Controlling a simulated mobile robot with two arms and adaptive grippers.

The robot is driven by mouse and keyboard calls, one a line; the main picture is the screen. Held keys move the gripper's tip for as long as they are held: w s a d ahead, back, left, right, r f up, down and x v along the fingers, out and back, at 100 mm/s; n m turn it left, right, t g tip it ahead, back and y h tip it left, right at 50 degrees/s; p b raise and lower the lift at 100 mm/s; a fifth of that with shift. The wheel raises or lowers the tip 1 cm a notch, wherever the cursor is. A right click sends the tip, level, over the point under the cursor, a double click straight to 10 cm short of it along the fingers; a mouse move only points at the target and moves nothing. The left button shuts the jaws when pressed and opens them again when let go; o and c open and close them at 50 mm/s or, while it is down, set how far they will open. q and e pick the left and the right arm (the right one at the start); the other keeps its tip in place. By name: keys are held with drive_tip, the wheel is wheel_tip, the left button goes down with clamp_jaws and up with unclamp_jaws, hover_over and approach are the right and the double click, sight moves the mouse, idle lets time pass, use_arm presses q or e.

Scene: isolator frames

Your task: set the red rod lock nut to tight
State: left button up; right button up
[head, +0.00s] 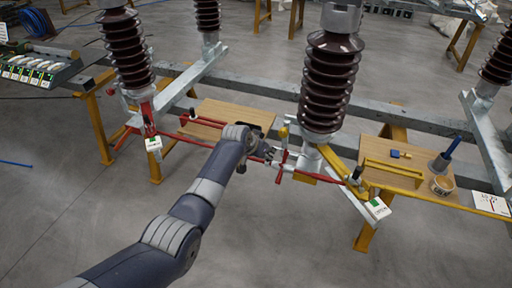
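A red rod (318,179) runs across the middle of the head view, between the bases of the left and centre insulators. A red upright piece (281,168) stands on it just right of my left gripper. I cannot tell whether this piece is the lock nut, and no nut setting is readable. My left gripper (271,155) is at the rod, close beside or touching the red piece. Its fingers are small and partly hidden by my forearm, so I cannot tell whether they are open or shut. My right gripper is not in view.
Brown ribbed insulators (330,85) stand on a grey steel frame (385,122). A wooden board (222,112) lies behind my arm. A right-hand board (385,151) carries a blue-handled tool in a cup (440,163) and a tape roll (441,185). A yellow bar (395,173) lies nearby. The floor in front is clear.

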use_arm(q)
drive_tip(key=v, duration=0.9)
drive_tip(key=shift+r, duration=0.15)
drive_tip(key=shift+s, duration=0.1)
drive_tip(key=s+a+f+n+g+y, duration=0.1)
drive_tip(key=s+a+f, duration=0.45)
drive_tip(key=f, duration=0.75)
drive_tip(key=s+a+f+n+g+y+b, duration=0.1)
drive_tip(key=s+a+f, duration=0.1)
drive_tip(key=s+f, duration=0.85)
drive_tip(key=s+a+f+n+g, duration=0.1)
drive_tip(key=s+a+f, duration=0.35)
drive_tip(key=f, duration=0.95)
drive_tip(key=s+a+f+g, duration=0.1)
drive_tip(key=s+a+f, duration=0.2)
drive_tip(key=s, duration=1)
drive_tip(key=s+a+f+g+y+b, duration=0.1)
drive_tip(key=s+a+f, duration=0.1)
drive_tip(key=s+f, duration=0.6)
drive_tip(key=s+a+f+g+y, duration=0.1)
drive_tip(key=s+a+f, duration=0.2)
drive_tip(key=s, duration=1.5)
wheel_tip(320, 180, down, 3)
drive_tip(key=shift+s+a+r, duration=0.15)
drive_tip(key=shift+a+r, duration=0.05)
drive_tip(key=shift+a, duration=0.1)
